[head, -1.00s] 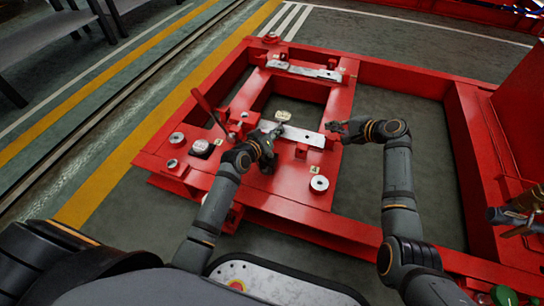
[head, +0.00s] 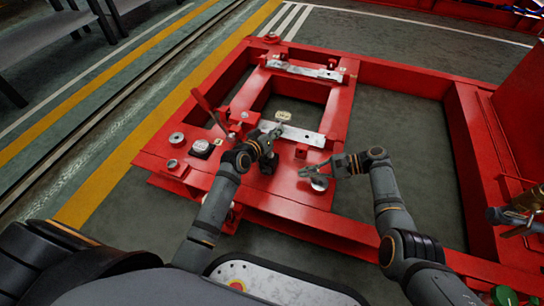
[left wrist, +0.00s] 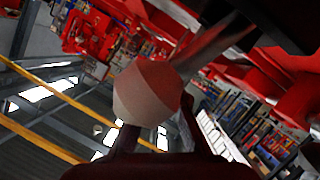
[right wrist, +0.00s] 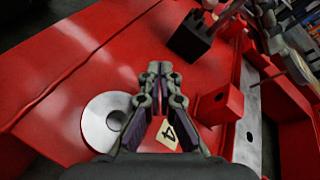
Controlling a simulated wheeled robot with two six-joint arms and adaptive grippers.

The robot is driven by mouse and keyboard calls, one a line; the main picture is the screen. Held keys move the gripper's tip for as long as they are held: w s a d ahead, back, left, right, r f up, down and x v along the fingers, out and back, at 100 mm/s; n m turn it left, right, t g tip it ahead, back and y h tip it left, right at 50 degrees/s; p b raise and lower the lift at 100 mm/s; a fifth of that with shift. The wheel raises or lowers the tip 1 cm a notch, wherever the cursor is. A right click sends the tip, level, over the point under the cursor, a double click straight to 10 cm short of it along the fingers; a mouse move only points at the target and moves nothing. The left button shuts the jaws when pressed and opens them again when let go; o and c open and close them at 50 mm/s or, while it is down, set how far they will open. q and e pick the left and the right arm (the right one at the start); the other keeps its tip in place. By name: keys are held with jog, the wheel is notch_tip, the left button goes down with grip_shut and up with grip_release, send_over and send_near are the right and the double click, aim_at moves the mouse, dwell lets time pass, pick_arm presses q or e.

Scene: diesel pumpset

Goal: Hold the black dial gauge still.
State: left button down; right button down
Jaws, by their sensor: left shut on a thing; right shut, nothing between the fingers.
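The black dial gauge stands on the red frame. Its black block base shows in the right wrist view (right wrist: 190,38) and just below my left gripper in the head view (head: 268,168). My left gripper (head: 275,133) is shut on the gauge's upper part. In the left wrist view a pale rounded body (left wrist: 147,92) sits between the fingers; its dial face cannot be made out. My right gripper (head: 308,172) is shut and empty, above the frame's near right part. Its closed fingertips show in the right wrist view (right wrist: 158,70), apart from the gauge.
The red frame (head: 285,202) carries a round metal pad (head: 319,184) under my right gripper and a machined plate (head: 303,135) near the left gripper. A red lever (head: 207,107) rises left of the gauge.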

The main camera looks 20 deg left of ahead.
send_near(269, 159)
jog(key=shift+s+a+f, duration=0.25)
jog(key=shift+a+f, duration=0.35)
jog(key=shift+a, duration=0.05)
jog(key=shift+s+a+f, duration=0.25)
jog(key=shift+a+f, duration=0.35)
jog(key=shift+a, duration=0.05)
jog(key=shift+s+a+f, duration=0.25)
jog(key=shift+a+f, duration=0.35)
jog(key=shift+a+r, duration=0.15)
jog(key=shift+a, duration=0.2)
jog(key=shift+a+r, duration=0.3)
jog(key=shift+a, duration=0.55)
dwell(0.8)
jog(key=shift+d, duration=0.1)
jog(key=shift+d+f, duration=0.2)
jog(key=shift+d, duration=0.35)
jog(key=shift+d+f, duration=0.25)
jog(key=shift+d, duration=0.35)
jog(key=shift+d+f, duration=0.3)
jog(key=shift+d, duration=0.5)
jog(key=shift+d+f, duration=0.3)
jog(key=shift+d, duration=0.45)
jog(key=shift+d+f, duration=0.3)
jog(key=shift+d, duration=0.5)
